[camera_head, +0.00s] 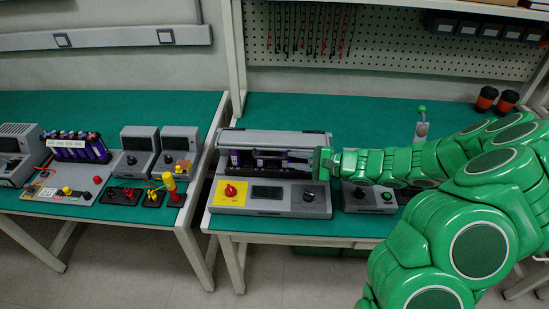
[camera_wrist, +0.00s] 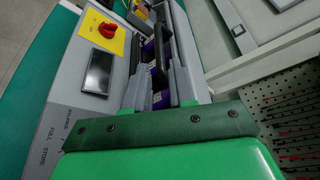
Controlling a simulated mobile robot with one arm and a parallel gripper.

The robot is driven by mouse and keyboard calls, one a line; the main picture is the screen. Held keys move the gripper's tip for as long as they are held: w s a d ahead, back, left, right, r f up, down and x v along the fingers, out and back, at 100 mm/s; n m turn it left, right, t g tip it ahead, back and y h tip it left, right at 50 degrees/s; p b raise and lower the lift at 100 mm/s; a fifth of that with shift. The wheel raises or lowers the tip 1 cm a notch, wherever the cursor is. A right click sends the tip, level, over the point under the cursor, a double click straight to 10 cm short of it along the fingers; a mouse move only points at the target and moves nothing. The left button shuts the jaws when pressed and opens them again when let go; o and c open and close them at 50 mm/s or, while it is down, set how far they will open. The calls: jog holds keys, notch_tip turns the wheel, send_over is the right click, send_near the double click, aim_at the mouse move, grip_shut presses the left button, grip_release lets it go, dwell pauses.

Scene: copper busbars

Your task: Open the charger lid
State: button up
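The charger (camera_head: 270,198) is a grey box on the right bench, with a yellow panel, a red knob and a dark screen. Its lid (camera_head: 275,138) is a pale grey piece along the back top, with a dark bar below it and purple cells behind. I cannot tell if the lid is fully down. My gripper (camera_head: 321,160) is at the charger's right end, level with the bar. In the wrist view my gripper (camera_wrist: 164,92) has its two grey fingers apart, with the dark bar running between them. Contact with the bar is unclear.
A smaller grey unit (camera_head: 369,198) stands right of the charger, under my arm. The left bench holds purple cells (camera_head: 76,147), grey devices and yellow-and-red parts. A pegboard (camera_head: 390,42) rises behind. Green bench top behind the charger is clear.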

aim_at(280, 158)
jog(key=shift+x, duration=3.8)
grip_shut()
